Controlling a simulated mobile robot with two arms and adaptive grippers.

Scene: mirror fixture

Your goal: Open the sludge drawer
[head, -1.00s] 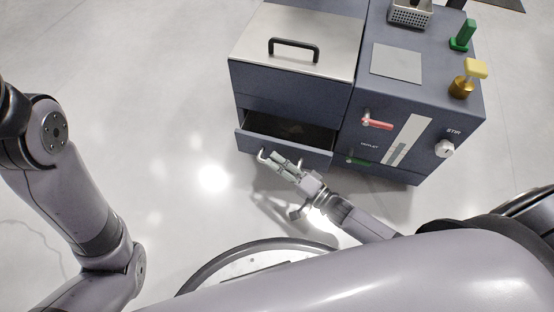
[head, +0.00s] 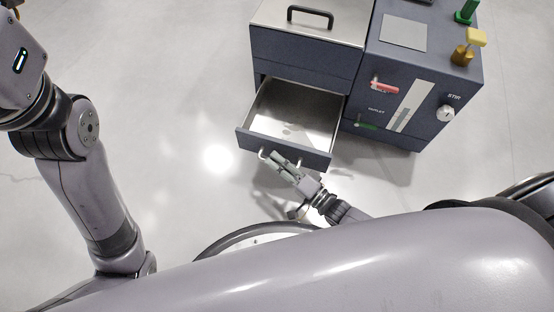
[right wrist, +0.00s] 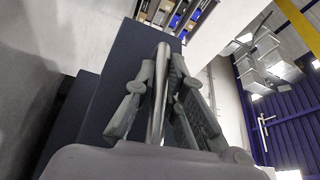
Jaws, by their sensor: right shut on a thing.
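The sludge drawer (head: 290,148) is pulled well out of the lower part of the dark blue cabinet (head: 305,58). Its pale metal inside shows, with a faint darker patch on the floor of it. My right gripper (head: 273,158) is at the drawer front and is shut on the drawer's bar handle. In the right wrist view the metal handle (right wrist: 158,95) runs between the two grey fingers (right wrist: 160,85), beside the dark drawer front (right wrist: 120,75). My left arm is at the left of the head view; its gripper is out of the picture.
The right-hand cabinet section carries a red-handled valve (head: 384,88), a green-handled one (head: 366,125), a white STIR knob (head: 446,113) and yellow (head: 476,38) and green (head: 467,12) fittings on top. A black handle (head: 310,14) is on the lid. The floor left of the drawer is clear.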

